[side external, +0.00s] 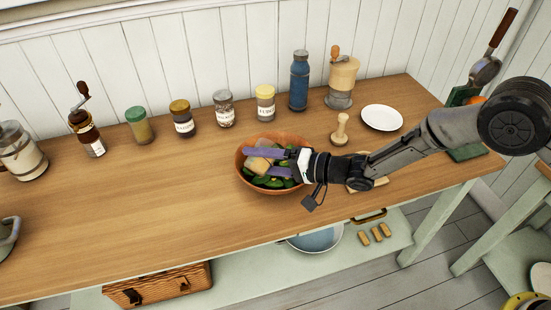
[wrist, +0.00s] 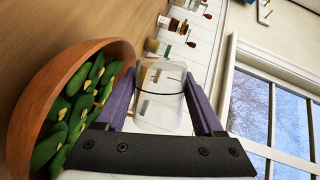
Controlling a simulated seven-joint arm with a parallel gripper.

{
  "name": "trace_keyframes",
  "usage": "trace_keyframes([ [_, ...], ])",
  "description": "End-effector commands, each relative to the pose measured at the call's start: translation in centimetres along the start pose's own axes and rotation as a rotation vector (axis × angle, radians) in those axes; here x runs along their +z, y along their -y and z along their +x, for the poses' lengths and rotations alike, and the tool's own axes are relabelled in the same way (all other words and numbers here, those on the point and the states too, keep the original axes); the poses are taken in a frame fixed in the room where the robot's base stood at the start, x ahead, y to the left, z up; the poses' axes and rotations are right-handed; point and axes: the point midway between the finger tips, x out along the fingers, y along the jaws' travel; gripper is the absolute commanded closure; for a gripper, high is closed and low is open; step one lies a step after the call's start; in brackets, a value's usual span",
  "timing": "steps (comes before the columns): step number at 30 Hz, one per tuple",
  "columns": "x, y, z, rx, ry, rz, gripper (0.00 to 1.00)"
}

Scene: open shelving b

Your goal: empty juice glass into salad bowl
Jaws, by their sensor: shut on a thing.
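The salad bowl (side external: 240,171) is a round terracotta-brown bowl on the wooden counter, holding dark green leaves. In the wrist view the bowl (wrist: 28,105) fills the left side, with its leaves facing the gripper. My gripper (side external: 261,163) is over the bowl, with its purple fingers reaching left across it. The fingers are shut on a clear juice glass (wrist: 160,110), which sits between them beside the bowl's rim in the wrist view. In the side view the glass shows only as a pale shape between the fingers. I cannot tell its exact tilt or whether liquid is in it.
Behind the bowl stand several jars, including a yellow-lidded jar (side external: 265,103), a blue bottle (side external: 299,80) and a grinder (side external: 341,82). A wooden tamper (side external: 340,129) and a white plate (side external: 382,118) are at the right. The counter (side external: 130,210) left of the bowl is clear.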

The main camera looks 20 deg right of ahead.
Motion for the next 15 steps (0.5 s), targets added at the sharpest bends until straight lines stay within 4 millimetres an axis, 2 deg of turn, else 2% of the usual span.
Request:
trace_keyframes([
  [15,-0.68,-0.41,-0.06,-0.012,0.008,0.054,0.95],
])
